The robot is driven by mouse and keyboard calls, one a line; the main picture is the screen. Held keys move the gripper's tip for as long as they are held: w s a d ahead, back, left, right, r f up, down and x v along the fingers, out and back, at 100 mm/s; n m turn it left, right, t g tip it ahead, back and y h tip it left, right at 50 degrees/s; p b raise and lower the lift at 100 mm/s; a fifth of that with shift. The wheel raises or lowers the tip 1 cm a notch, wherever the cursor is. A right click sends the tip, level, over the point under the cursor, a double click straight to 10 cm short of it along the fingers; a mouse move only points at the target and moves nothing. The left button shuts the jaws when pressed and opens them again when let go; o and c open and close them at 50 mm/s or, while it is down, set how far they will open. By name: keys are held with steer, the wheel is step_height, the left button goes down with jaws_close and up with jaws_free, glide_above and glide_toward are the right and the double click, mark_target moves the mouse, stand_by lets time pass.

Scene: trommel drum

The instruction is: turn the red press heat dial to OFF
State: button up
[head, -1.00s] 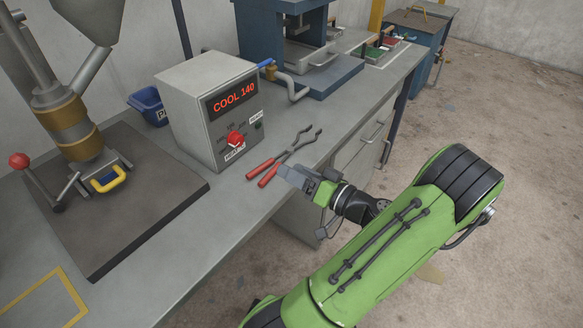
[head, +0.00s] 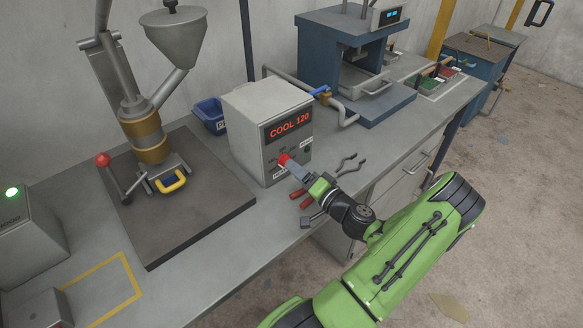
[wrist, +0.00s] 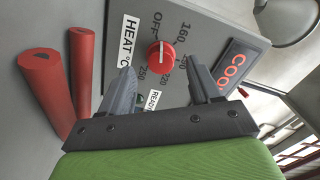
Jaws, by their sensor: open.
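I cannot tell for certain which mark the pointer meets. My gripper (wrist: 160,85) is open, its two fingers spread on either side of the dial's line and seemingly just short of it.
Red-handled tongs (head: 304,195) lie on the bench beneath my gripper; their handles (wrist: 84,70) show at left in the wrist view. A blue press (head: 355,65) stands behind right, a blue bin (head: 210,116) behind left, and a hopper machine (head: 150,130) at left.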

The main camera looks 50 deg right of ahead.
steer(key=shift+x, duration=1.6)
steer(key=shift+c, duration=0.4)
steer(key=c, duration=0.9)
steer(key=shift+f+n+b, duration=0.25)
steer(key=shift+n+b, duration=0.55)
steer(key=shift+b, duration=0.4)
steer(key=shift+c, duration=0.3)
steer(key=shift+r+n+b, duration=0.15)
steer(key=shift+n+b, duration=0.65)
steer(key=shift+b, duration=0.1)
steer(key=shift+r, duration=0.1)
steer(key=o, duration=1)
